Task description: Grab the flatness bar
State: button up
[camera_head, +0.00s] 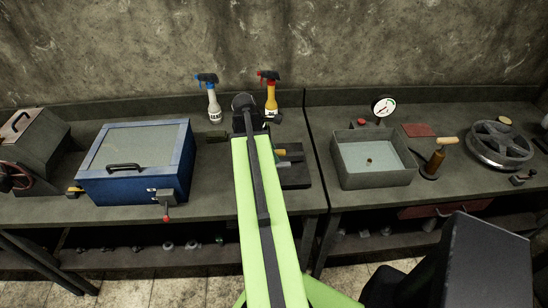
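I cannot pick out the flatness bar for certain. A dark tray (294,178) just right of my arm holds small tools with yellow and teal parts, and my arm hides its left side.
A blue lidded box (140,163) stands at left, with a grey machine (32,145) beyond it. A white spray bottle (214,106) and a yellow one (271,97) stand behind.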

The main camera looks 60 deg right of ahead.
grip_shut()
dwell(1.0)
